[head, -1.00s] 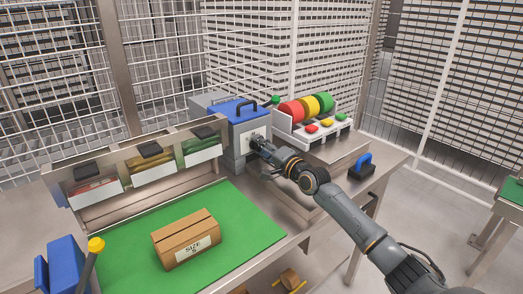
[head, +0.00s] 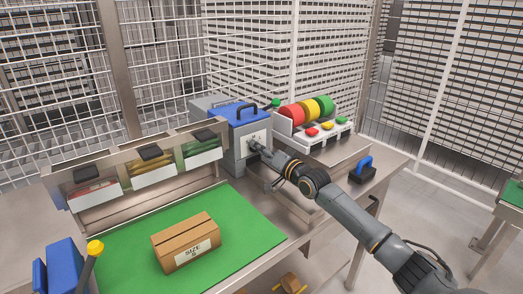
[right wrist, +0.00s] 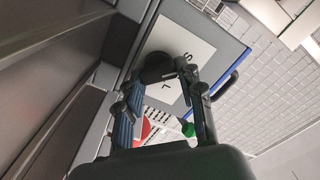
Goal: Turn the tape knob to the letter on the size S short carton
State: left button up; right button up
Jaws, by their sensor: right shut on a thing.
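The brown carton (head: 184,240) lies on the green mat (head: 120,252), its white label reading SIZE S. The tape machine (head: 228,140), grey with a blue lid and black handle, stands at the back. Its front has a white dial plate (head: 253,136); the right wrist view shows the letters S and L on this plate (right wrist: 188,48). My right gripper (head: 257,147) is at the plate, shut on the dark round tape knob (right wrist: 156,66). The gripper (right wrist: 163,100) hides part of the plate, and I cannot tell which letter the knob points to. My left gripper is out of view.
Red, yellow and green rolls (head: 311,108) stand right of the machine, with coloured buttons in front. Bins with white fronts (head: 154,172) line the mat's back. A blue-handled tool (head: 363,169) sits at the bench's right. A yellow-topped lever (head: 95,247) stands front left.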

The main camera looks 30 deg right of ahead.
jog(key=shift+f, duration=0.2)
jog(key=o, duration=1)
jog(key=shift+c, duration=0.2)
jog(key=shift+o, duration=1)
jog(key=shift+r, duration=0.1)
jog(key=shift+s, duration=0.1)
jog(key=s, duration=0.8)
jog(key=s+d, duration=0.1)
jog(key=s, duration=0.2)
jog(key=shift+s, duration=0.4)
jog(key=shift+r, duration=0.1)
